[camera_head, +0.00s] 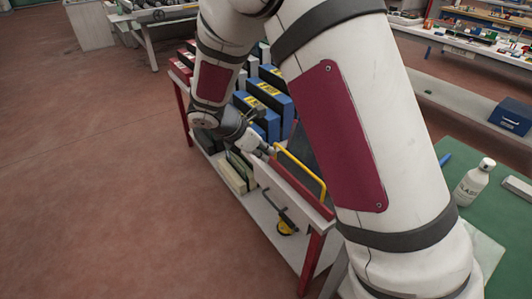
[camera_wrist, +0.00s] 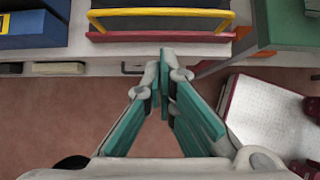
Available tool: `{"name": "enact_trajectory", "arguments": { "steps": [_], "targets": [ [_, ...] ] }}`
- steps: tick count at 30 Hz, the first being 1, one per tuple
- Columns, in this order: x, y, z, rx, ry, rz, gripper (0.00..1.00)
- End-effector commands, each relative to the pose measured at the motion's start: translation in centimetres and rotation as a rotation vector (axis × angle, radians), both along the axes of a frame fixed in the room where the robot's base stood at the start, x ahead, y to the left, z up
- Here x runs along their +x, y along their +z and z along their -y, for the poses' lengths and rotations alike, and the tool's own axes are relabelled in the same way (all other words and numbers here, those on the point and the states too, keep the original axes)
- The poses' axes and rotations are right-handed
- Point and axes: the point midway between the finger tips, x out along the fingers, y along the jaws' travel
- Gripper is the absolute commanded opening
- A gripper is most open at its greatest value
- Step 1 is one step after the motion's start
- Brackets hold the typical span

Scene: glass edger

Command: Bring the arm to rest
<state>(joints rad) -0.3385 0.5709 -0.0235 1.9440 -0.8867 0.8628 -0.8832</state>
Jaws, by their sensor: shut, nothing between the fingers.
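My gripper (camera_wrist: 164,75) is shut and empty in the wrist view, its teal-padded fingers meeting at the tips. In that view it points toward a shelf edge with a yellow handle bar (camera_wrist: 160,14) and a red rail (camera_wrist: 160,37), and it looks apart from them. In the head view my arm reaches down over the shelf unit, and the gripper (camera_head: 268,150) is small and partly hidden close to the yellow handle (camera_head: 300,168). I cannot tell the exact gap there.
A red-framed shelf unit (camera_head: 318,240) holds several blue and black boxes (camera_head: 270,95). A green-topped table (camera_head: 455,160) with a white bottle (camera_head: 474,182) stands at the right. A workbench (camera_head: 470,45) is behind. Open brown floor (camera_head: 90,160) lies to the left.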

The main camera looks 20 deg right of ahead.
Motion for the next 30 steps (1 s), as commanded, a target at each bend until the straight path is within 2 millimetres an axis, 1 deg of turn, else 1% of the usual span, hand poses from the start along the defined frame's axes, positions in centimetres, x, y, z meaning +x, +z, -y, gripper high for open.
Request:
{"name": "enact_trajectory", "arguments": {
  "steps": [5, 8, 11, 13, 17, 18, 20, 21, 26, 27, 30],
  "targets": [
    [0.0, 0.0, 0.0, 0.0, 0.0, 0.0, 0.0],
    [-0.2, 0.4, 0.1, 0.007, -0.015, 0.01, 0.0],
    [-1.0, 2.1, 0.7, 0.037, -0.077, 0.046, 0.0],
    [-2.1, 4.1, 1.3, 0.073, -0.156, 0.09, 0.0],
    [-5.3, 8.2, 2.6, 0.164, -0.347, 0.19, 0.0],
    [-6.4, 9.4, 3.0, 0.193, -0.407, 0.22, 0.0],
    [-8.0, 11.0, 3.5, 0.237, -0.499, 0.265, 0.0],
    [-9.1, 12.0, 3.7, 0.267, -0.559, 0.295, 0.0],
    [-13.9, 15.5, 4.5, 0.389, -0.797, 0.404, 0.0],
    [-15.1, 16.2, 4.6, 0.42, -0.855, 0.429, 0.0],
    [-18.1, 17.8, 4.7, 0.5, -1.001, 0.489, 0.0]
  ]
}}
